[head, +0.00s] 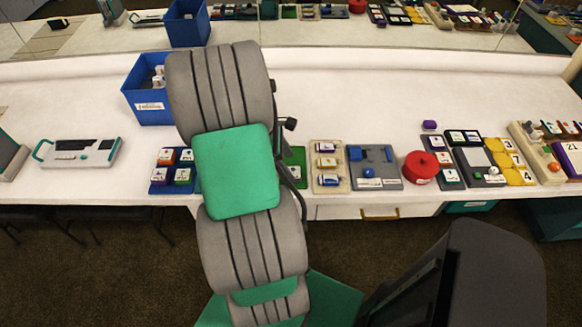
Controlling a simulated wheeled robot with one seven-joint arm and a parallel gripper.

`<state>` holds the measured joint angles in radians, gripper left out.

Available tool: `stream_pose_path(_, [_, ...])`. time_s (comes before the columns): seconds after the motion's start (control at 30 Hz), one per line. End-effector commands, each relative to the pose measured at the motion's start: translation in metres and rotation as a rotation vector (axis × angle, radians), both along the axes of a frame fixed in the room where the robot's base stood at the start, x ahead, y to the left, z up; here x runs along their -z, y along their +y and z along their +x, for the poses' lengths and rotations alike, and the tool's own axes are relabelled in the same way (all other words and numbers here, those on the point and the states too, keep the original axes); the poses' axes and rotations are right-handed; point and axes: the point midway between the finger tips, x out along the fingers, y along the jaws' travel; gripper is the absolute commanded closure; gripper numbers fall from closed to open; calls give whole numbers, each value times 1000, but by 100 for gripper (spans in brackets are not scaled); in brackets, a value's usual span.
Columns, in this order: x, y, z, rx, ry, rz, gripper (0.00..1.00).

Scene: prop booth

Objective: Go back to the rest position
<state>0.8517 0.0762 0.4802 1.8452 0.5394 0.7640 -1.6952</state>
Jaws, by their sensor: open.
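My arm rises from the bottom of the head view and reaches over the white table (330,105), with grey ribbed links and green covers. My gripper is not clearly visible; the arm links hide the space behind them. Small dark parts show at the right edge of the arm, and I cannot tell what they belong to. No object is seen held.
A blue bin (142,105) with white items stands behind the arm's left side. A white-and-teal device (78,153) lies at left. A block tray (172,170), a beige tray (330,167), a grey-blue board (374,167) and a red round container (420,166) line the front edge.

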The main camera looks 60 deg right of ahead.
Motion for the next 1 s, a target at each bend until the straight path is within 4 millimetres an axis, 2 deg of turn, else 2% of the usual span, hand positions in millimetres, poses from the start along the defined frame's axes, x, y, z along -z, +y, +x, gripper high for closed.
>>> stream_pose_path(0.1, [-23,4,10,-3,-3,-3,30])
stream_pose_path(0.23, [-37,7,14,-1,0,0,30])
stream_pose_path(0.67, [-40,8,15,12,-2,-4,30])
stream_pose_path(0.77, [-40,8,15,143,-26,-52,30])
stream_pose_path(0.87, [-38,10,18,401,-81,-137,30])
stream_pose_path(0.93, [-31,18,22,587,-123,-176,30])
stream_pose_path(1.0, [-18,36,21,751,-139,-190,30])
